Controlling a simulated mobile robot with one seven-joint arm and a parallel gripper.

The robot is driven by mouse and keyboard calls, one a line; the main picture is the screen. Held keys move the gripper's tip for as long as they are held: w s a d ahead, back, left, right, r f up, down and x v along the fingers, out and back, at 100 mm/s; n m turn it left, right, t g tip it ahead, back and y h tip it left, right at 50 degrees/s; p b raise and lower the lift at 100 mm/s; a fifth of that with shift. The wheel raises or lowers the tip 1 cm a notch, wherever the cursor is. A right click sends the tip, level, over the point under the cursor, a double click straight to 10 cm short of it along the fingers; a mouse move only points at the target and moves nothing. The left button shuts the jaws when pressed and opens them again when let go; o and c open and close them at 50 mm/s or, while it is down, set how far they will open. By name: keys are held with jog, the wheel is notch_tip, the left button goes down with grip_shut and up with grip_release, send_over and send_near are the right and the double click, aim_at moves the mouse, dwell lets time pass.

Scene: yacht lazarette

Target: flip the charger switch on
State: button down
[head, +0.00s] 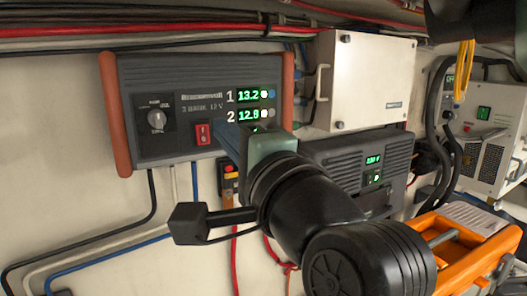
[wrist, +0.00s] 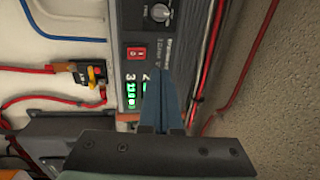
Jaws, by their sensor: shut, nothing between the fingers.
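The charger (head: 180,85) is a dark grey box with red-brown end caps, mounted on the pale wall at upper left. Its red rocker switch (head: 203,134) is low on the front, left of the green readouts 13.2 and 12.8. The switch also shows in the wrist view (wrist: 137,53), left of my fingertips. I cannot tell which way the rocker is tipped. My gripper (head: 222,136) is shut and empty, its blue-grey fingers in front of the charger, just right of the switch. In the wrist view the gripper (wrist: 166,75) points at the charger face; contact is not clear.
A round knob (head: 157,119) is left of the switch. A white box (head: 360,80) and a dark unit with a green display (head: 360,165) are to the right. A small yellow-and-black device (head: 229,185) hangs below the charger. Red cables run along the top.

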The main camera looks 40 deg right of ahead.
jog(key=shift+r+b+v, duration=0.45)
jog(key=shift+b+v, duration=0.25)
jog(key=shift+v, duration=2.35)
jog(key=w+a+r+n+t+y+b, duration=0.1)
jog(key=w+a+r+n+t+b, duration=0.25)
jog(key=a+n, duration=0.75)
jog(key=s+a+r+n+t+y+p, duration=0.1)
jog(key=a+n+t+y, duration=0.3)
jog(key=a+n, duration=0.6)
jog(key=shift+s+a+r+t, duration=0.3)
jog(key=shift+a+r+t, duration=0.15)
jog(key=shift+a+r, duration=0.2)
